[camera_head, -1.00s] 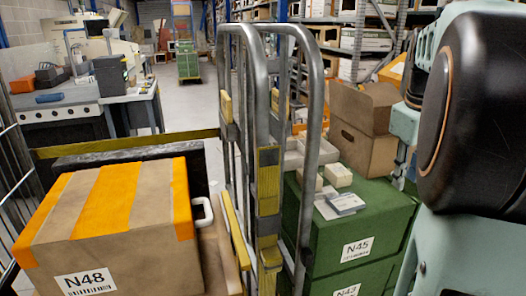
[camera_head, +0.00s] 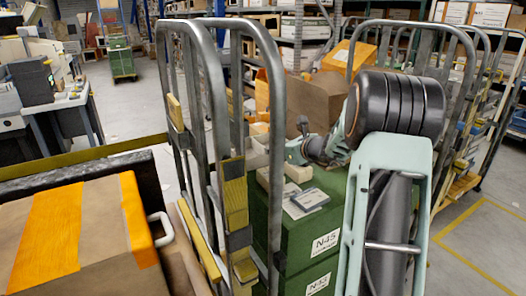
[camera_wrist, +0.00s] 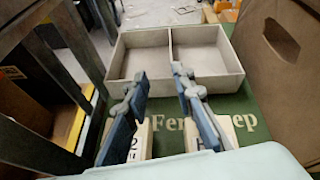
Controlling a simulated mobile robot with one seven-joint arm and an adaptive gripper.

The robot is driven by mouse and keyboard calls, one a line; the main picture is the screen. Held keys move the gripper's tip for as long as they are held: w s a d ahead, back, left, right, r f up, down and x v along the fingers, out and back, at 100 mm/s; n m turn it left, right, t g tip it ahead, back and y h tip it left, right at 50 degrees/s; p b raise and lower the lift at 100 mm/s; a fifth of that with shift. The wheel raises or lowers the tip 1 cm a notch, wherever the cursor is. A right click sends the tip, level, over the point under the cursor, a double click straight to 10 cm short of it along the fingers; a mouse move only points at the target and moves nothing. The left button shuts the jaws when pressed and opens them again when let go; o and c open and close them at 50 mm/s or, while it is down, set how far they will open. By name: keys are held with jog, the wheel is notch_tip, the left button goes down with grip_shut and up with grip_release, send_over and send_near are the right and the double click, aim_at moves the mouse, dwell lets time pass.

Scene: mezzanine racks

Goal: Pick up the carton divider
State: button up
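A pale grey open tray with a partition making two compartments (camera_wrist: 172,38) is the only divided piece I see; I take it as the carton divider. It sits on the green box (camera_wrist: 262,135) and looks empty. In the head view it is partly behind the cart post (camera_head: 257,150). My gripper (camera_wrist: 158,74) is open in the wrist view. Its two dark blue-grey fingers are apart, with their tips at or above the tray's near wall; contact cannot be told. Nothing is between them. In the head view the fingers are hard to make out.
Two pale blocks (camera_wrist: 142,140) lie under the fingers, near the tray. White cards (camera_head: 308,200) lie on the green box. A brown carton (camera_wrist: 285,60) stands close on the right. Metal cart posts (camera_head: 275,120) rise on the left. A carton with orange tape (camera_head: 80,235) is front left.

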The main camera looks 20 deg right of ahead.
aim_at(261, 150)
jog(key=shift+w+d+f+m, duration=0.25)
jog(key=shift+d+m, duration=0.2)
jog(key=shift+m, duration=0.45)
jog(key=shift+w+f+m, duration=0.2)
jog(key=shift+m, duration=0.1)
jog(key=x, duration=1)
jog(key=shift+w+d+f+p, duration=0.15)
jog(key=shift+w+d+p, duration=0.15)
jog(key=shift+d, duration=0.1)
jog(key=shift+s, duration=0.1)
jog(key=shift+c, duration=0.6)
grip_shut()
